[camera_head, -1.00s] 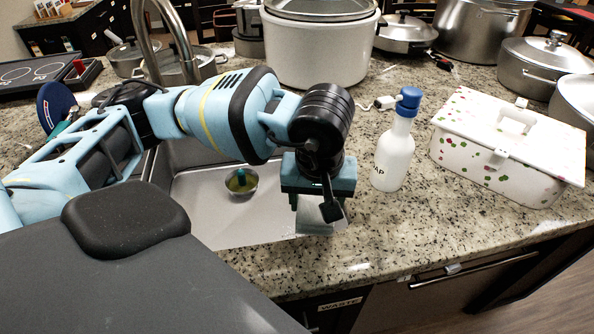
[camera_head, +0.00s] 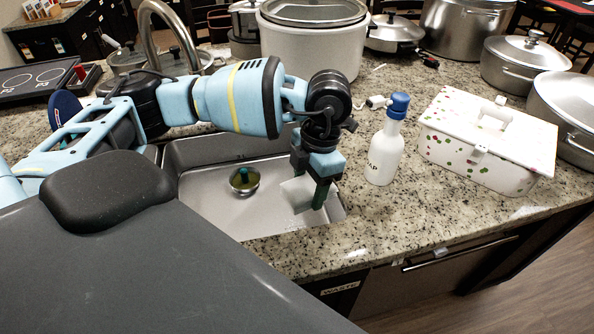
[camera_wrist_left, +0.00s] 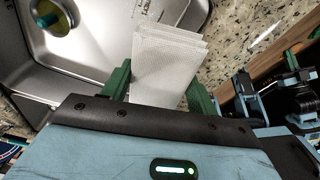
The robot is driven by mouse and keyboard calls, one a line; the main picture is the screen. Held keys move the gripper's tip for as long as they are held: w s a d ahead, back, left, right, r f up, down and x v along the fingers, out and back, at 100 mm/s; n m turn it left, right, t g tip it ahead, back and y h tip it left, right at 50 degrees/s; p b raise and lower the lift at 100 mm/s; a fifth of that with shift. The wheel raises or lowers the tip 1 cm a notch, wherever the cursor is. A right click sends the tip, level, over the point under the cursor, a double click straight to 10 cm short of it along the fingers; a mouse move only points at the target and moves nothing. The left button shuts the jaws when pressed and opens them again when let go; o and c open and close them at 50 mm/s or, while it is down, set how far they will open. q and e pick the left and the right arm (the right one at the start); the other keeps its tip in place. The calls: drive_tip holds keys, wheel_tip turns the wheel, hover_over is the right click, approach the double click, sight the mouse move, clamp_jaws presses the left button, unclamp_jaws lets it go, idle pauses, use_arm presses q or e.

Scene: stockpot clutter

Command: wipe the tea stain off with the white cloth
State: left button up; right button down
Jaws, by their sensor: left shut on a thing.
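My left gripper (camera_head: 309,186) is shut on the white cloth (camera_head: 296,195), which hangs over the right end of the sink, by the counter's front strip. In the left wrist view the cloth (camera_wrist_left: 165,62) looks flat and layered, held between the green fingers of my left gripper (camera_wrist_left: 158,92). I cannot make out a tea stain for certain on the speckled counter (camera_head: 385,215). The gripper and cloth hide part of the sink.
The steel sink (camera_head: 205,205) holds a small bowl (camera_head: 245,188) with a green and yellow thing. A soap bottle (camera_head: 385,150) stands close right of my gripper. A patterned white box (camera_head: 485,150) and several pots stand beyond. The front counter strip is clear.

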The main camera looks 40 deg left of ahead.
use_arm(q)
drive_tip(key=n, duration=0.3)
drive_tip(key=r+n, duration=0.1)
drive_tip(key=shift+a+h+p, duration=0.3)
drive_tip(key=shift+a+p, duration=0.05)
drive_tip(key=n, duration=0.4)
drive_tip(key=shift+a+r+n+h+p, duration=0.25)
drive_tip(key=shift+r+n+h+p, duration=0.05)
drive_tip(key=shift+n+p, duration=0.1)
drive_tip(key=n, duration=0.3)
drive_tip(key=shift+a+r+h, duration=0.2)
drive_tip(key=shift+h, duration=0.1)
drive_tip(key=n+p, duration=0.1)
drive_tip(key=n, duration=0.2)
drive_tip(key=shift+a, duration=0.2)
use_arm(e)
drive_tip(key=shift+t, duration=0.5)
drive_tip(key=w+r, duration=0.1)
drive_tip(key=r, duration=0.1)
drive_tip(key=w+r, duration=0.1)
drive_tip(key=w, duration=0.1)
drive_tip(key=shift+w+d+r, duration=0.15)
drive_tip(key=shift+r, duration=0.25)
